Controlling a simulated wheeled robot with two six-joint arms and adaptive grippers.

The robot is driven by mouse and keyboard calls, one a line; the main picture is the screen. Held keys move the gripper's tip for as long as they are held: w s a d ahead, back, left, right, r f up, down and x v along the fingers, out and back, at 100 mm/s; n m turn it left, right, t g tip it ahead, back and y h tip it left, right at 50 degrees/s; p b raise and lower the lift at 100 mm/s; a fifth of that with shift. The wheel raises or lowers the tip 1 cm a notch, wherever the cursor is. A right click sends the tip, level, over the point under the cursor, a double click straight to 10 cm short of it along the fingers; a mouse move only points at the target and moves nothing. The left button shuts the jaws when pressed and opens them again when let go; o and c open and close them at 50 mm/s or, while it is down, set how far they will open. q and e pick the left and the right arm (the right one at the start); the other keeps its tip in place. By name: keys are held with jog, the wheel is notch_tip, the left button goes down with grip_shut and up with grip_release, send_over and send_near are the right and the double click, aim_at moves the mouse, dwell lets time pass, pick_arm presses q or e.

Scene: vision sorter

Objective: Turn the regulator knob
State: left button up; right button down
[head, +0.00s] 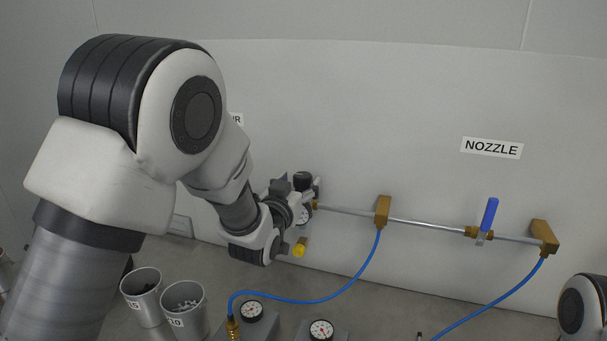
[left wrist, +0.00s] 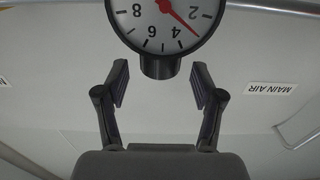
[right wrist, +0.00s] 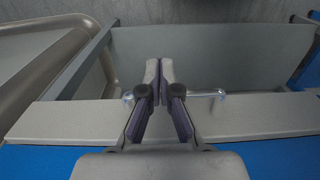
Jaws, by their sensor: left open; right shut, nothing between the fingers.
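The regulator knob is a black cylinder (head: 303,180) at the left end of the wall pipe, partly hidden by my left gripper. It also shows in the left wrist view (left wrist: 160,67), just under a round white gauge (left wrist: 165,22) with a red needle between 2 and 4. My left gripper (left wrist: 160,84) is open, with one finger on each side of the knob and a gap on both sides. My right gripper (right wrist: 159,78) is shut and empty, away from the regulator.
The pipe (head: 430,225) runs right to a blue-handled valve (head: 489,215) under the NOZZLE label (head: 492,148). A blue hose (head: 340,295) hangs below. Two cups (head: 143,300) (head: 184,308) stand at lower left. Gauge blocks (head: 321,331) stand at the front.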

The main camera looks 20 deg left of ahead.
aim_at(300, 182)
pick_arm(q)
jog(key=w, duration=0.3)
jog(key=shift+w+f+p, duration=0.1)
jog(key=shift+p, duration=0.2)
jog(key=c, duration=1.2)
jog(key=shift+o, duration=0.2)
